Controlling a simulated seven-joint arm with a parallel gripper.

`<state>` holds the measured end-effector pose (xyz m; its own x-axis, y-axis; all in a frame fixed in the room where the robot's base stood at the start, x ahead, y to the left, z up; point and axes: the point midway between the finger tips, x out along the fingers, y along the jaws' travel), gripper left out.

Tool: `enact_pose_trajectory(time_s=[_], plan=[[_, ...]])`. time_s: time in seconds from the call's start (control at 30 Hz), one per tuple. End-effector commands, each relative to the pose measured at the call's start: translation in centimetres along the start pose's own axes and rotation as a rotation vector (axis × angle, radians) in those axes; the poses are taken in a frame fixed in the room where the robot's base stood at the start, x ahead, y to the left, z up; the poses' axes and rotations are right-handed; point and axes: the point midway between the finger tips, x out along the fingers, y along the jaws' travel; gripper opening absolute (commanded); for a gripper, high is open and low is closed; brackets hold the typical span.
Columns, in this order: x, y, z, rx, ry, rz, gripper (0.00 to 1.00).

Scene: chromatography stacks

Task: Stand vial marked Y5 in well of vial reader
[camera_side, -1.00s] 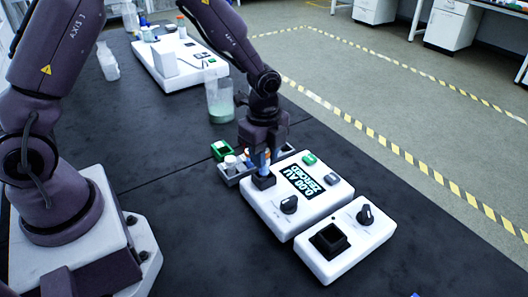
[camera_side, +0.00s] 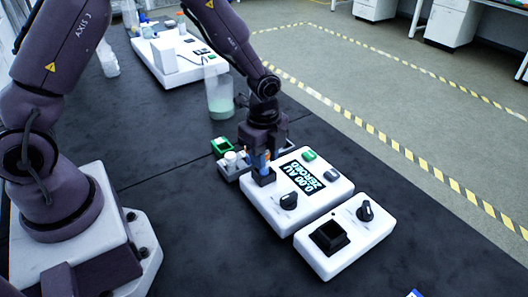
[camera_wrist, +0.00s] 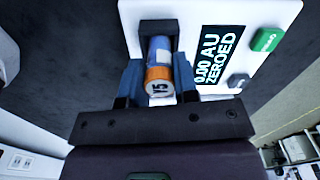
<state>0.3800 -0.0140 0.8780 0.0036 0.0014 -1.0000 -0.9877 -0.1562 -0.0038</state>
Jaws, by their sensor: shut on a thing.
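The vial marked Y5 (camera_wrist: 160,72) has an orange cap with dark lettering and a blue body. In the wrist view my gripper (camera_wrist: 160,90) has its two blue-grey fingers on either side of the vial, shut on it near the cap. The vial's far end is inside or right at the dark square well (camera_wrist: 159,27) of the white vial reader (camera_side: 322,198); its depth is hidden. In the side view my gripper (camera_side: 262,160) is over the reader's left corner, with the vial mostly hidden. The reader's display (camera_wrist: 218,55) reads "0.00 AU ZEROED".
A second white unit with a black square socket (camera_side: 329,237) and a knob stands in front of the reader. A small rack with a white-capped vial (camera_side: 231,158) and a green block (camera_side: 222,146) are just behind. A beaker (camera_side: 219,95) of green liquid stands farther back.

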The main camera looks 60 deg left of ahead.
Motion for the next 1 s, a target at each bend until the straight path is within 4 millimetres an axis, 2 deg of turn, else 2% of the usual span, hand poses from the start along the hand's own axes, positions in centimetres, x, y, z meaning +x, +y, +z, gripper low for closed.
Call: enact_pose_trajectory(time_s=[0.87,0.9,1.0], plan=[[1.3,0.0,0.0,0.0,0.0,0.0,0.05],[1.2,0.0,0.0,0.0,0.0,0.0,0.35],[1.2,0.0,0.0,0.0,0.0,0.0,0.58]])
